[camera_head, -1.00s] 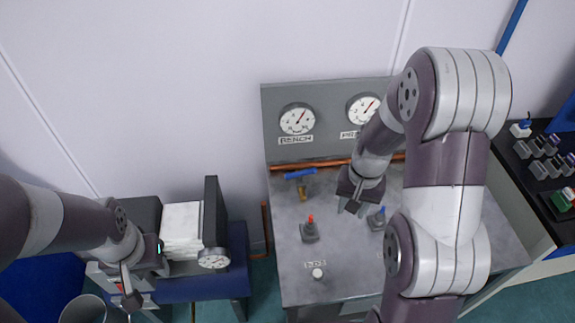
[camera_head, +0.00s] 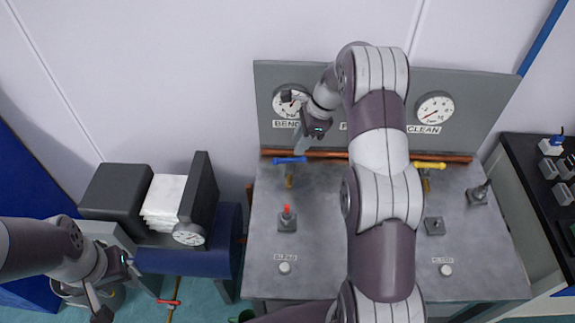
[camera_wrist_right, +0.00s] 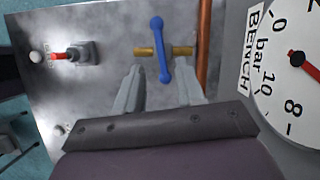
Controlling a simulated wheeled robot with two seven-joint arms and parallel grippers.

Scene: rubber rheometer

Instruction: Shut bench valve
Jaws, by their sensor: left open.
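The bench valve has a blue lever handle (camera_head: 289,160) on a brass body (camera_head: 289,181), below the BENCH gauge (camera_head: 280,106). In the right wrist view the blue handle (camera_wrist_right: 160,50) lies crosswise to its brass body (camera_wrist_right: 147,51). My right gripper (camera_head: 303,127) is above and behind the valve, in front of the BENCH gauge, which it partly covers. My left gripper (camera_head: 107,300) is open and empty at the lower left.
A copper pipe (camera_head: 270,153) runs along the back panel behind the valve. A red-tipped switch (camera_head: 287,218) stands on the bench in front. A yellow valve handle (camera_head: 428,165) is to the right. My right arm hides the bench's middle. A rig with a blue drum (camera_head: 187,250) stands left.

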